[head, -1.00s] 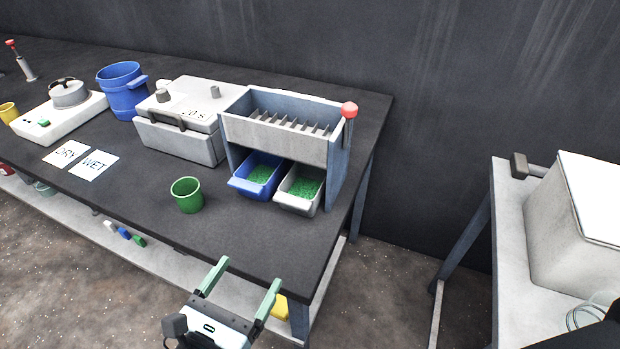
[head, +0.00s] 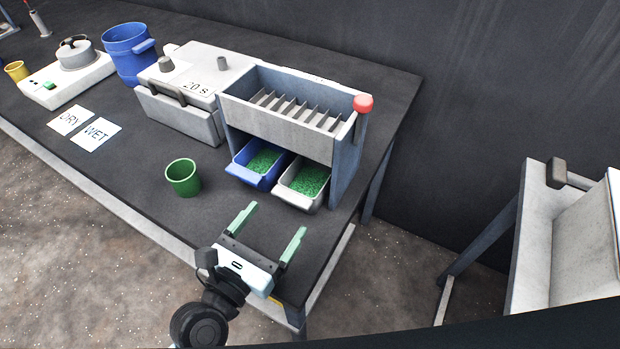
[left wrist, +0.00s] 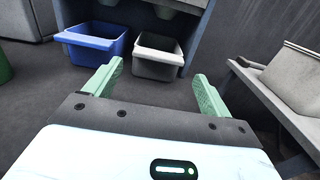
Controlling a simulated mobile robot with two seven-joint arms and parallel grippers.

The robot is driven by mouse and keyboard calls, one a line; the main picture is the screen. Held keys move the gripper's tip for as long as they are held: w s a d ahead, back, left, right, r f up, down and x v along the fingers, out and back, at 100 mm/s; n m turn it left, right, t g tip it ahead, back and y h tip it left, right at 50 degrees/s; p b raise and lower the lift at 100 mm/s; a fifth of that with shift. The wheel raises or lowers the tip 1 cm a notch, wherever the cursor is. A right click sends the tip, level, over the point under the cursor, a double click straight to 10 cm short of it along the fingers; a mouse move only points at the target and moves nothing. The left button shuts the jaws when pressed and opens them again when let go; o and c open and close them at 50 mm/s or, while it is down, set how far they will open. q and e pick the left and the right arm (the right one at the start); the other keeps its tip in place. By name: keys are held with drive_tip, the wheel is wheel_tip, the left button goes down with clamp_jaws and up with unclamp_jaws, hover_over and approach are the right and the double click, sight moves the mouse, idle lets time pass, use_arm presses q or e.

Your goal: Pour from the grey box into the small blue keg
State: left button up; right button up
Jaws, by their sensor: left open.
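The grey box (head: 294,198) sits under the screen housing at the right end of the dark table, with green granules in it. It also shows in the left wrist view (left wrist: 157,68), straight ahead between my fingers. The small blue keg (head: 127,62), with a side handle, stands at the back left of the table; its inside is mostly hidden. My left gripper (head: 269,228) is open and empty, a short way in front of the grey box and apart from it. My right gripper is not in view.
A blue box (head: 246,177) with green granules stands left of the grey box. The screen housing (head: 275,128) with a red knob (head: 363,103) is above both. A green cup (head: 183,178) stands to the left. The table front between cup and gripper is clear.

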sight(295, 194)
use_arm(q)
drive_tip(key=shift+p+x, duration=0.35)
drive_tip(key=shift+x, duration=5.15)
drive_tip(key=shift+f, duration=0.15)
drive_tip(key=shift+a, duration=0.1)
drive_tip(key=c, duration=0.6)
drive_tip(key=shift+c, duration=0.2)
